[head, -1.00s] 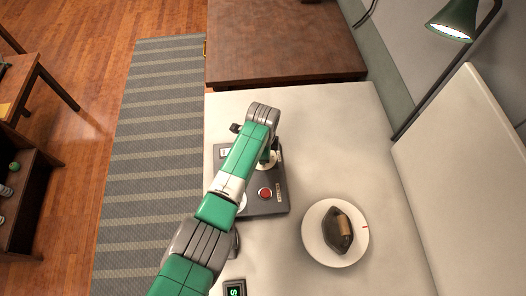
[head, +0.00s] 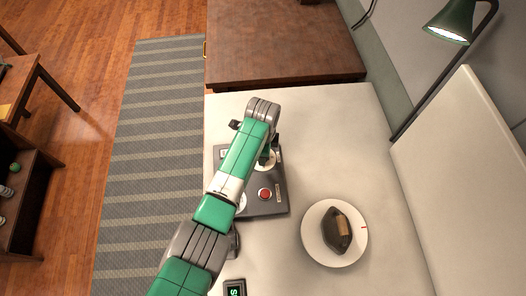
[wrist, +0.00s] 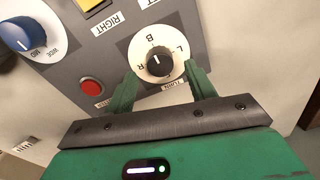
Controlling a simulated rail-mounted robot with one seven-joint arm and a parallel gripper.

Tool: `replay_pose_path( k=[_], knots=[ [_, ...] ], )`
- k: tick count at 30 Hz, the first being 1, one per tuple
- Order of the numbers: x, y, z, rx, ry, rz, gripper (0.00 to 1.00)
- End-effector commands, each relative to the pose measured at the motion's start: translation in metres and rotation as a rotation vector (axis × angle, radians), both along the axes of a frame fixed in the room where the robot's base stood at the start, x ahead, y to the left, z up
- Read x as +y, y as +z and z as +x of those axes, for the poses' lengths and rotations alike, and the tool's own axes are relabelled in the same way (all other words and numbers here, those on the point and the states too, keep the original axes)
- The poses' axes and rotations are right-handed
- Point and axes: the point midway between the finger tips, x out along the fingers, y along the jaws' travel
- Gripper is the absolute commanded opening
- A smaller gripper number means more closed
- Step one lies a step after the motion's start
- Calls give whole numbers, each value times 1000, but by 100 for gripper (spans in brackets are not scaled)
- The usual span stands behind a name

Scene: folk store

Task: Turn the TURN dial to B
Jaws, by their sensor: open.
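The TURN dial (wrist: 168,74) is a white disc with a black knob in its centre, seen in the wrist view on a dark grey panel (wrist: 119,47). The letters B, L and R are printed around the disc, with B on the far side. A pale pointer line shows on the knob; which letter it marks is hard to tell. My gripper (wrist: 160,75) is open, its two green fingers at either side of the near part of the dial. I cannot tell whether they touch it. In the head view, my arm covers much of the panel (head: 262,208).
A red button (wrist: 91,87), a blue knob (wrist: 17,36) and a yellow button (wrist: 88,4) share the panel. A white plate (head: 312,245) with a dark object stands to the right. A small display (head: 234,288) lies nearer. The white table (head: 340,115) is clear behind the plate.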

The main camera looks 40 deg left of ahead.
Motion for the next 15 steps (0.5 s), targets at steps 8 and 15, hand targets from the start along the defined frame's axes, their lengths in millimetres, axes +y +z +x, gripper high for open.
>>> replay_pose_path(
  k=[8, 15],
  knots=[
    [-1, 47, -2, 0, 1, 0, 55],
    [-1, 51, -3, 1, 1, 0, 55]
  ],
)
